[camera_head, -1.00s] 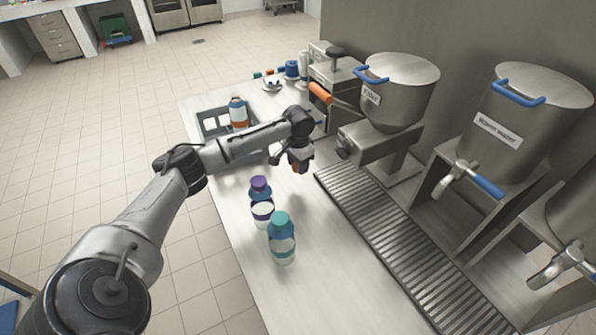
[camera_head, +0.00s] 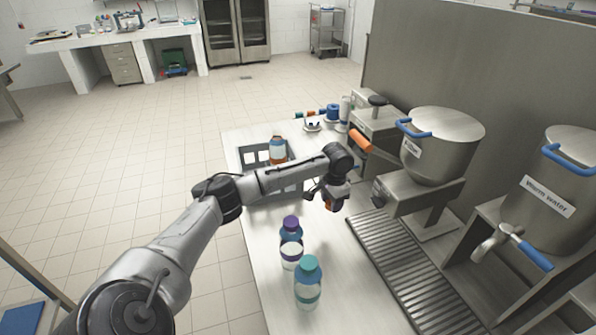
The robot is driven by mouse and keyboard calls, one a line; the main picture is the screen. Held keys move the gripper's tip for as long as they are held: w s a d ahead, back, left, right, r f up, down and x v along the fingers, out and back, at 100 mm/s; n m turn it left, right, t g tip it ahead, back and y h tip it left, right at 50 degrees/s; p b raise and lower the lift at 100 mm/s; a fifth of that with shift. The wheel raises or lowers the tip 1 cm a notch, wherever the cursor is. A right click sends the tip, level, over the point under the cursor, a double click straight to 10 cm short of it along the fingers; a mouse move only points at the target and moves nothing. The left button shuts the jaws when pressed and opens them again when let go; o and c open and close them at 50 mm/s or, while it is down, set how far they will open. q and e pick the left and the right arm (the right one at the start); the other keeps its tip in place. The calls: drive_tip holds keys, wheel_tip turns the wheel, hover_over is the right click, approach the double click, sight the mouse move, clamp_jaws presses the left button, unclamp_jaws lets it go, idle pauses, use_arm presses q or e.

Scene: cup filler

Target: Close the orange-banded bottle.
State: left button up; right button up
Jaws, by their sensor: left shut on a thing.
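The orange-banded bottle (camera_head: 278,151) stands upright in a grey crate (camera_head: 247,156) at the far left end of the counter. Its top is too small to tell whether a cap is on it. My left gripper (camera_head: 331,203) is shut on a small orange thing, which looks like a cap and is mostly hidden by the fingers. It is over the counter, to the right of the crate and apart from the bottle. My right gripper is not in view.
A purple-capped bottle (camera_head: 291,245) and a teal-capped bottle (camera_head: 308,284) stand on the counter (camera_head: 357,300) nearer me. A powder dispenser (camera_head: 437,150), a water tank (camera_head: 556,190) and a drip grate (camera_head: 400,262) line the right. Small items (camera_head: 312,126) lie beyond the crate.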

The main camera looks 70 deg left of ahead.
use_arm(q)
drive_tip(key=shift+s+d+n, duration=0.1)
drive_tip(key=shift+d+n, duration=0.3)
drive_tip(key=shift+n, duration=0.8)
drive_tip(key=s+d+r+p, duration=0.2)
drive_tip(key=d+r+p, duration=0.25)
drive_tip(key=d, duration=0.45)
drive_tip(key=s+d+r+n+p, duration=0.1)
drive_tip(key=s+d+r+p, duration=0.1)
drive_tip(key=d+r+p, duration=0.45)
drive_tip(key=s+d+r+p, duration=0.2)
drive_tip(key=s+d+r, duration=0.1)
drive_tip(key=d, duration=0.8)
drive_tip(key=s+d+r+m+p, duration=0.1)
drive_tip(key=d+r+p, duration=0.2)
drive_tip(key=r+p, duration=0.5)
drive_tip(key=s+d+r+m+p, duration=0.1)
drive_tip(key=d+r+p, duration=0.3)
drive_tip(key=r+p, duration=0.4)
drive_tip(key=s+d+r+m+p, duration=0.1)
drive_tip(key=d+r+m+p, duration=0.1)
drive_tip(key=r+p, duration=0.7)
wheel_tip(320, 180, up, 8)
drive_tip(key=shift+d+r+m, duration=0.25)
drive_tip(key=shift+d+m, duration=0.05)
drive_tip(key=shift+d, duration=0.35)
